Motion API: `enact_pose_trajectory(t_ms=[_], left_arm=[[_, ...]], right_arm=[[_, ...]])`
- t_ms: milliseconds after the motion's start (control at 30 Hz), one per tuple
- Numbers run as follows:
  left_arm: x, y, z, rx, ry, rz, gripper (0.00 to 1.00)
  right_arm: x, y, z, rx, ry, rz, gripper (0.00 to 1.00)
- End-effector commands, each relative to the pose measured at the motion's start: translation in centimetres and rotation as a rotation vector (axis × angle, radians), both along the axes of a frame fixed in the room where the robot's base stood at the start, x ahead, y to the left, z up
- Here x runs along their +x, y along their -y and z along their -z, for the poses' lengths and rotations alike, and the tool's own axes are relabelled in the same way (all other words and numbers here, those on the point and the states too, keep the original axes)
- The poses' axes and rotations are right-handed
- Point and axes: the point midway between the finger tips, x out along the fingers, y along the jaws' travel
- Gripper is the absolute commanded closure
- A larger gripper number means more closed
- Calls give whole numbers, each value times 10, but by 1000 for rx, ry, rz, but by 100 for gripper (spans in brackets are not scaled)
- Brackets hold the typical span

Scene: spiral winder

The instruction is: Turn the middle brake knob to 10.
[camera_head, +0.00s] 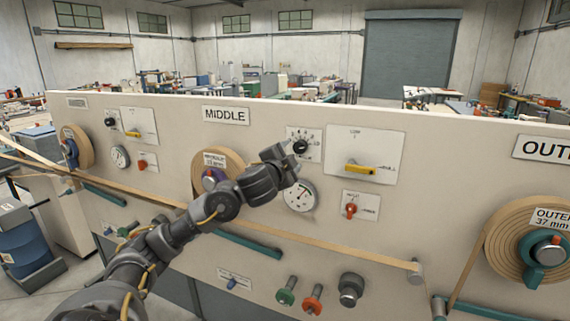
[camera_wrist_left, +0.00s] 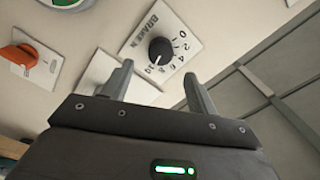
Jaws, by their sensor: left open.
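The middle brake knob (camera_head: 300,147) is a round black knob on a white scale plate, right of the MIDDLE sign. In the left wrist view the knob (camera_wrist_left: 160,50) sits on a plate marked BRAKE N, with numbers from 0 to 10 around its side. I cannot tell which number it points to. My left gripper (camera_head: 284,160) is open and empty, just below and left of the knob in the head view. In the left wrist view its two fingers (camera_wrist_left: 158,70) are spread, with the knob ahead between them, apparently untouched. My right gripper is in neither view.
A round gauge (camera_head: 299,195) is just below the knob. A yellow lever (camera_head: 361,169) and a red knob (camera_head: 351,210) are to the right. A brown tape (camera_head: 330,245) runs across below. The panel face between these parts is bare.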

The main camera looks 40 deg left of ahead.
Motion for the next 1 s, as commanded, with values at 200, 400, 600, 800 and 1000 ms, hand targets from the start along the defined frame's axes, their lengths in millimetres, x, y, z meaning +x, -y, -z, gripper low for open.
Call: enact_pose_trajectory(t_ms=[200,400,600,800,1000], left_arm=[[-32,11,-1,3,-2,0,41],[-42,14,-1,1,-1,-1,41],[-42,14,0,0,0,-1,41],[-42,14,-1,0,0,-1,41],[-38,13,7,-11,-11,-1,41]], right_arm=[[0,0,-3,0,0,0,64],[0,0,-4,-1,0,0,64],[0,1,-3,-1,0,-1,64],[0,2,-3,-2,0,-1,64],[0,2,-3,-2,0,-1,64]])
